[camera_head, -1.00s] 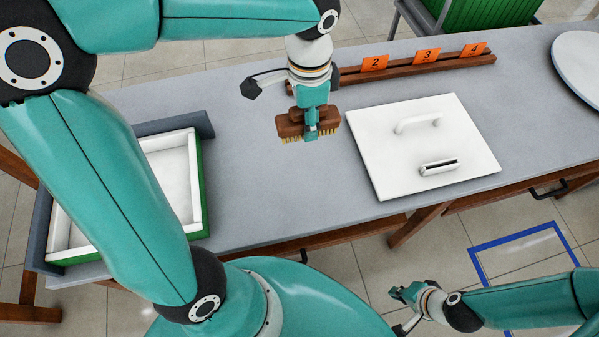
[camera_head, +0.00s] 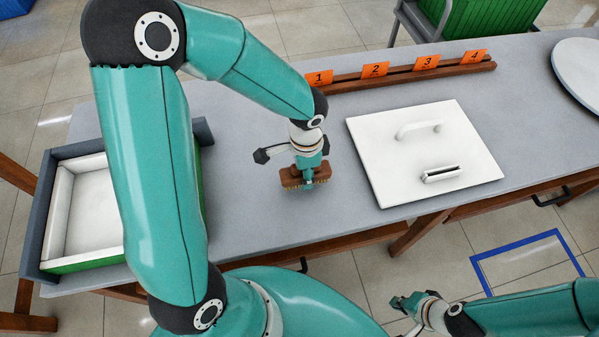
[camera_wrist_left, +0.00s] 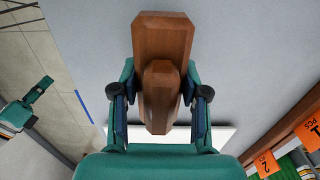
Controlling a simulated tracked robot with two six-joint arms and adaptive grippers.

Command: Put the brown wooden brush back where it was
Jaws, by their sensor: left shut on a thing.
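The brown wooden brush (camera_head: 321,174), bristles down, is held in my left gripper (camera_head: 308,173) over the grey table, left of the white lid. I cannot tell whether the bristles touch the table. In the left wrist view the brush (camera_wrist_left: 162,40) shows from above, its raised grip between the two fingers of my left gripper (camera_wrist_left: 160,100). My right gripper (camera_head: 404,303) is empty in front of the table at the lower right; its jaw opening is too small to read.
A wooden rack (camera_head: 400,74) with orange number cards 1 to 4 stands along the back edge. A white lid (camera_head: 375,160) with a handle and a slotted block lies right of the brush. A white-lined tray (camera_head: 85,205) is at left. A round white plate (camera_head: 580,65) is at far right.

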